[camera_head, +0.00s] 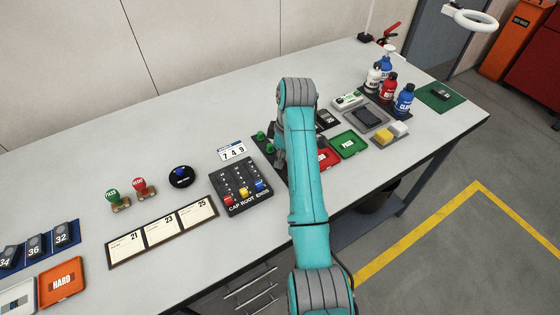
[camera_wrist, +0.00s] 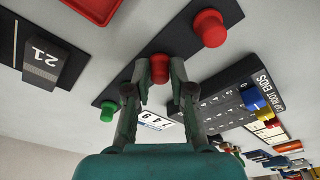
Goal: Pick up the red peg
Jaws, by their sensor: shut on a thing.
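My gripper (camera_wrist: 160,78) is shut on a red peg (camera_wrist: 160,65) in the wrist view, one finger on each side of it. The peg is over a long black strip (camera_wrist: 183,39); I cannot tell whether it is still seated there. A second red peg (camera_wrist: 209,28) stands on the strip at the upper right, and a green peg (camera_wrist: 108,110) at the lower left. In the head view, green pegs (camera_head: 261,135) show left of my gripper (camera_head: 281,158); my arm hides the red pegs.
A black CAP ROOT ENDS block (camera_head: 238,183) with coloured sliders and a 749 card (camera_head: 232,151) lie left of the arm. A green tray (camera_head: 348,144) and several bottles (camera_head: 388,88) are to the right. Stamps (camera_head: 141,187) stand on the open left part of the table.

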